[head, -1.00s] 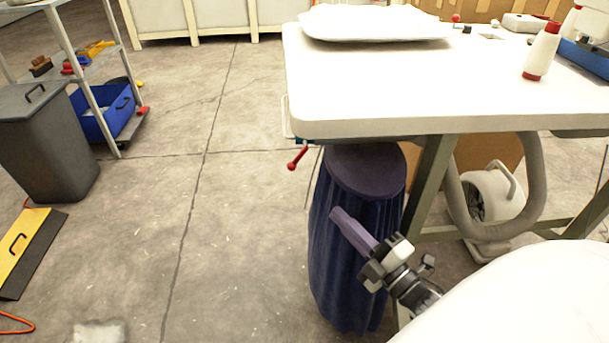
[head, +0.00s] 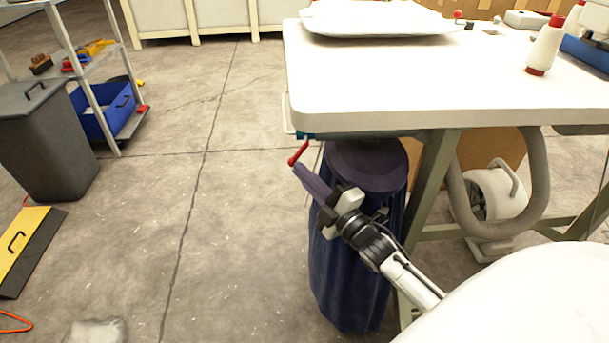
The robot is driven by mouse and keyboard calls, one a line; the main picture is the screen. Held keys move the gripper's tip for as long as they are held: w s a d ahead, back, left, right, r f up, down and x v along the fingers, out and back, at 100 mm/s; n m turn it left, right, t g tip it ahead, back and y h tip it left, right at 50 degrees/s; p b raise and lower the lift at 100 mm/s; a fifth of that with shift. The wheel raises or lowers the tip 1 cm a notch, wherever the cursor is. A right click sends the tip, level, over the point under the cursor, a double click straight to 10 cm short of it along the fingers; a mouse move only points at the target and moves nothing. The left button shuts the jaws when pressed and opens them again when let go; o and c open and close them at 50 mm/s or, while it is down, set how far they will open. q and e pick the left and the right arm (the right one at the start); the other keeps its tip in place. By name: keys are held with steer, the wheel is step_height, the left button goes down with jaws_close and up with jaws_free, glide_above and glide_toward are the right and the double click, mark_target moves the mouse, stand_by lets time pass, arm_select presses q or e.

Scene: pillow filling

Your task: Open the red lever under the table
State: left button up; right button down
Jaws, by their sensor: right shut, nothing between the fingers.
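The red lever (head: 298,153) hangs under the left front corner of the white table (head: 420,118). It slants down to the left and its lower end is at the tips of my right gripper. My right gripper (head: 301,172) has long purple fingers, shut with nothing between them. It comes up from the lower right, in front of the dark blue fabric tube. Its fingertips are right below the lever's lower end; I cannot tell whether they touch. My left gripper is not in view.
The dark blue tube (head: 345,255) stands below the table, beside a table leg (head: 428,190). A grey hose (head: 541,190) and white blower (head: 497,192) are to the right. A white pillow (head: 380,20) lies on the table.

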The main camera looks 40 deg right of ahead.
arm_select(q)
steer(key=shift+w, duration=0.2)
arm_select(e)
steer(key=shift+a+m, duration=0.1)
steer(key=shift+m, duration=0.2)
arm_select(q)
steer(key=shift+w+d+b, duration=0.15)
steer(key=shift+b, duration=0.4)
arm_select(e)
steer(key=shift+w+a+m+t, duration=0.2)
steer(key=shift+m+t, duration=0.1)
steer(key=shift+m, duration=0.1)
arm_select(q)
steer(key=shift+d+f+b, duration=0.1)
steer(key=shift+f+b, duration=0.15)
steer(key=shift+b, duration=0.2)
arm_select(e)
steer(key=a+r+m+t+h, duration=0.1)
steer(key=m, duration=0.1)
steer(key=w+a+r+m+t+h, duration=0.1)
steer(key=m, duration=0.2)
steer(key=w+a+r+m+h, duration=0.1)
steer(key=m+h, duration=0.1)
steer(key=shift+a+r+m+t, duration=0.1)
steer(key=shift+r+m+t, duration=0.2)
steer(key=shift+t, duration=0.1)
steer(key=shift+a, duration=0.1)
